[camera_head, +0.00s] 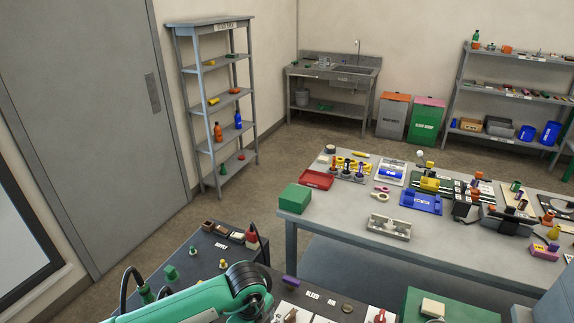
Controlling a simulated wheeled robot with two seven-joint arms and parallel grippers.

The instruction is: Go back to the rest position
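The task names no object. A green arm with a black joint comes in at the bottom left, and I take it as my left arm. Its gripper does not show. My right arm and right gripper are not in view. The arm crosses in front of a dark table (208,262) with small parts on it, and hides some of its surface. I see nothing held.
A grey workbench (330,225) at right carries a green box (294,198), a red tray (316,179), a blue tray (421,202) and a grey tray (389,227). A shelf (218,100), a sink (350,72) and two bins (393,115) stand behind. The brown floor between is clear.

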